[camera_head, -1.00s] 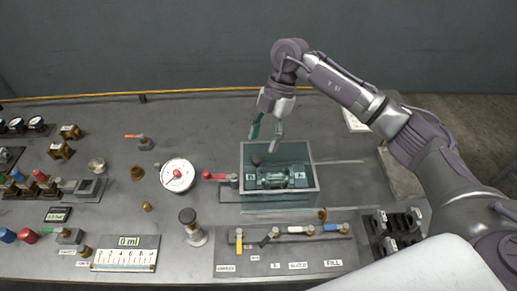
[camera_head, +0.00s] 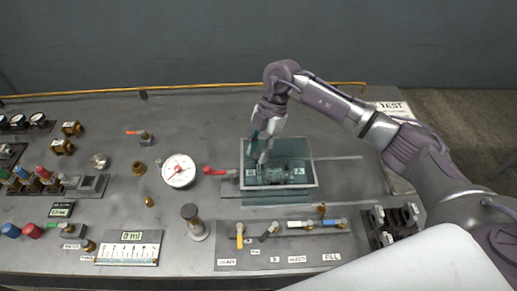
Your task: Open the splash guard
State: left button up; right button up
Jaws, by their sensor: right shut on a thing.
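The splash guard (camera_head: 300,148) looks like a clear, greenish panel over a framed box near the middle of the bench. A dark green pump-like part (camera_head: 283,173) shows through it. My right gripper (camera_head: 258,157) reaches down to the guard's upper left part and is shut on its dark knob, which the fingers mostly hide. My left gripper is not in view.
A red-handled valve (camera_head: 215,171) and a round white gauge (camera_head: 179,171) stand left of the guard. A panel with several coloured levers (camera_head: 285,255) lies in front. Thin rails (camera_head: 340,159) run right over clear bench top.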

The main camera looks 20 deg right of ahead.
grip_shut()
jog(key=shift+d, duration=0.25)
jog(key=s+d, duration=0.2)
jog(key=d, duration=0.7)
jog(key=s+d, duration=0.3)
jog(key=d, duration=0.6)
jog(key=shift+s+d+r, duration=0.1)
jog(key=o, duration=1)
grip_release()
jog(key=v, duration=1.2)
